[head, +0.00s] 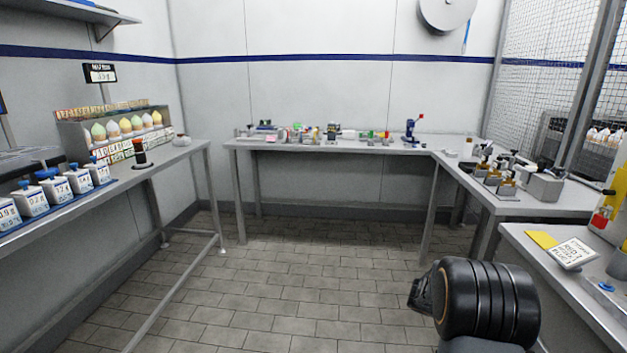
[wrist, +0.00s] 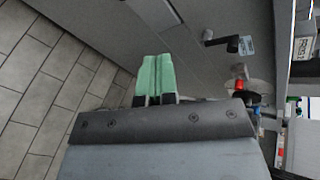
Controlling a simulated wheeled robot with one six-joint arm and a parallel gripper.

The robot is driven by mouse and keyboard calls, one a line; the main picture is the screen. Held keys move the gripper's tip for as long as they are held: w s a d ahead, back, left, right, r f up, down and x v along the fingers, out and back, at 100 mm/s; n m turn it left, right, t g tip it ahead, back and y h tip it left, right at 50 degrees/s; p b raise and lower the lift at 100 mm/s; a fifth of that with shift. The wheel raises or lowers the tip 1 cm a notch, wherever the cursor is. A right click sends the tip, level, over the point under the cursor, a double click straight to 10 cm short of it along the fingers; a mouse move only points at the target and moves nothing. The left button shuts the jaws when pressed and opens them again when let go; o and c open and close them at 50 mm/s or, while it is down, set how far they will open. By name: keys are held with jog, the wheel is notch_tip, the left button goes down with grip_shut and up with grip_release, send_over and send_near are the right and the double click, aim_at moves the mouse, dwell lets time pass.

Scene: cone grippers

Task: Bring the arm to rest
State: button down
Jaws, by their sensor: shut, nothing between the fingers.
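My gripper (wrist: 156,60) shows in the wrist view, with two pale green fingers side by side and touching. It is shut and holds nothing. The floor and a grey wall or panel lie behind it in that view. In the head view a black, ribbed part of my arm fills the lower right, over the floor; the fingers cannot be made out there.
A left bench (head: 177,152) carries labelled blue-lidded jars (head: 57,188) and a rack of cones (head: 125,127). A back bench (head: 340,147) holds small tools. A right bench (head: 590,272), with a white sign (head: 572,253), stands close to my arm. The tiled floor (head: 290,285) between is clear.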

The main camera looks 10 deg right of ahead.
jog(key=s+a+r+m+t+y+p, duration=0.2)
jog(key=s+a+r+m+y+p, duration=0.1)
jog(key=a+r+m+p, duration=0.4)
jog(key=s+a+r+m+t+y+p, duration=0.2)
jog(key=a+r+m+y+p, duration=0.3)
jog(key=a+r+m, duration=0.6)
jog(key=s+a+r+m+t+y+p, duration=0.3)
jog(key=a+r+m+p, duration=0.5)
jog(key=a+r, duration=0.5)
jog(key=shift+s+a+r+m+y+p, duration=0.4)
jog(key=shift+s+r+y+p, duration=0.2)
jog(key=shift+s+r, duration=0.2)
